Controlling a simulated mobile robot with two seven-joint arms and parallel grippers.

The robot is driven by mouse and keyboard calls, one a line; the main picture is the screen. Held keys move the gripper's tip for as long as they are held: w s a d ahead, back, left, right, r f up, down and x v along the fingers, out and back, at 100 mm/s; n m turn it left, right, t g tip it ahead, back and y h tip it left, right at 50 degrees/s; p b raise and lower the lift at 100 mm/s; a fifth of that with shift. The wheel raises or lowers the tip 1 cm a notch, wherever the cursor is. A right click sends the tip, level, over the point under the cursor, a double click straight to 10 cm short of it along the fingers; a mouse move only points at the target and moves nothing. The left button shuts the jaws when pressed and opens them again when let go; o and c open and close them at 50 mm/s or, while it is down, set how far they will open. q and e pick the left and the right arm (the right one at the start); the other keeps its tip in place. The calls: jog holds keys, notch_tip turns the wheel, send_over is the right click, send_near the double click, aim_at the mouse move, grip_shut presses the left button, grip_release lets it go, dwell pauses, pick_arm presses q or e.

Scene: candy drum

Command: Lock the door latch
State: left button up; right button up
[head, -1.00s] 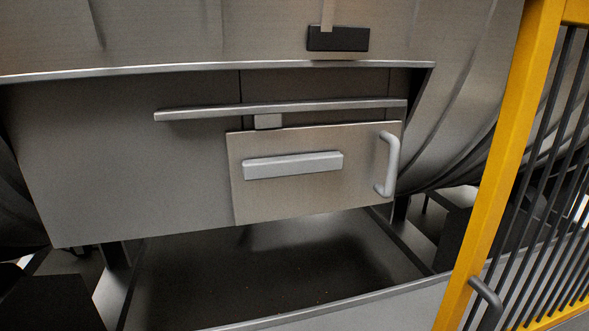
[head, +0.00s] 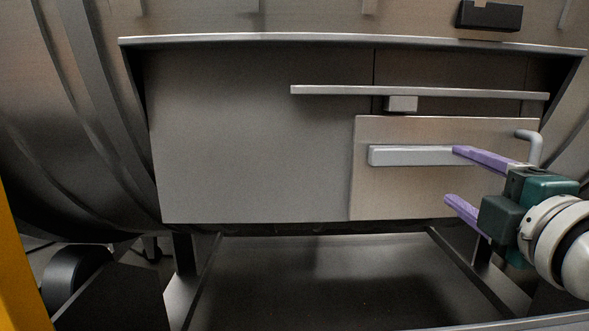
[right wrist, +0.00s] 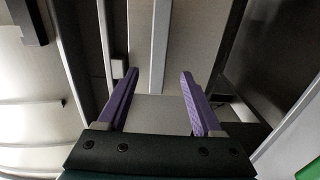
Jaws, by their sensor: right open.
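The door (head: 450,198) is a flat metal panel at the lower right of the drum's front, with a thick light grey bar (head: 410,156) across it. A long thin rail (head: 420,92) runs above the door, with a small block (head: 402,104) beneath it. I cannot tell which bar is the latch. My right gripper (head: 451,174) is open and empty in front of the door; its upper finger overlaps the bar's right end in the head view. In the right wrist view the bar (right wrist: 160,45) lies between the spread purple fingers, with no clear contact. My left gripper is not in view.
A bent handle (head: 536,148) at the door's right edge is partly hidden behind my right gripper. A ledge (head: 340,40) overhangs the front. An open dark tray (head: 330,262) lies below. A yellow post (head: 15,265) stands at the left edge.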

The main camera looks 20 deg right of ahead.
aim_at(427, 158)
jog(key=p+x, duration=0.1)
jog(key=x, duration=0.3)
jog(key=p+x, duration=0.2)
jog(key=x, duration=0.2)
jog(key=shift+d+r, duration=0.1)
jog(key=shift+r, duration=0.1)
jog(key=shift+x, duration=0.8)
jog(key=shift+f, duration=0.1)
jog(key=shift+c, duration=0.2)
jog(key=c, duration=0.3)
grip_shut()
